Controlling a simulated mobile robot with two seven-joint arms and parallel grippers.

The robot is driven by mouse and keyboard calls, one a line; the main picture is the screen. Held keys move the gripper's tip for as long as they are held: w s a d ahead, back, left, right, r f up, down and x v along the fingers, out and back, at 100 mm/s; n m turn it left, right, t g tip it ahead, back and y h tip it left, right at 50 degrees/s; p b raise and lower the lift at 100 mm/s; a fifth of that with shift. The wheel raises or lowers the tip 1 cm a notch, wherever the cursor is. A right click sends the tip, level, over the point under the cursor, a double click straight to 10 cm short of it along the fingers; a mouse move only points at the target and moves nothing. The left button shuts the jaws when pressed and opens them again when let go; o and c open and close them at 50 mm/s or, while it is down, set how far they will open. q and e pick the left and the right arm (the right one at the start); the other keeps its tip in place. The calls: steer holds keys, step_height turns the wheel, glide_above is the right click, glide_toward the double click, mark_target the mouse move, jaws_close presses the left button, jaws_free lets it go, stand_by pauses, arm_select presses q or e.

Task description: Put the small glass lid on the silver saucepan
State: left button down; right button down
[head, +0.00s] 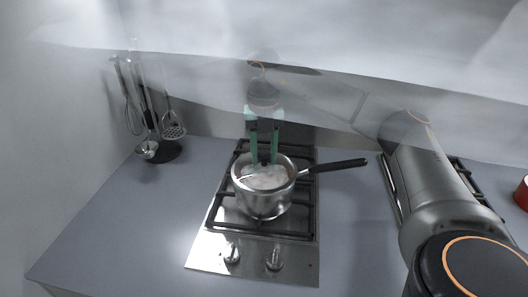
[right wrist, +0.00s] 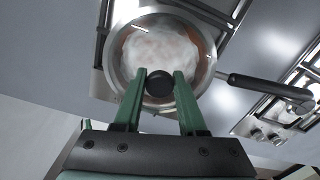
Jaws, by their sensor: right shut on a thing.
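The silver saucepan (head: 264,203) stands on the left hob, its black handle pointing right; it also shows in the right wrist view (right wrist: 118,66). My right gripper (head: 264,160) is over the pan, pointing down. In the right wrist view its green fingers (right wrist: 159,76) are shut on the black knob (right wrist: 159,84) of the small glass lid (right wrist: 135,35). The clear lid lies over the pan's opening, with whitish contents showing through. I cannot tell whether its edge touches the rim all round. My left gripper is not in view.
Utensils hang in a rack (head: 168,150) at the back left. A second hob (head: 462,175) lies to the right, with a red pot (head: 522,193) at the right edge. A see-through hood (head: 300,35) crosses the top. The counter (head: 140,215) left of the hob is clear.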

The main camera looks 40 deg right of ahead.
steer(key=shift+f, duration=0.1)
stand_by(0.7)
jaws_free()
steer(key=shift+r+p, duration=1.4)
steer(key=shift+p, duration=0.05)
steer(key=shift+r, duration=2.6)
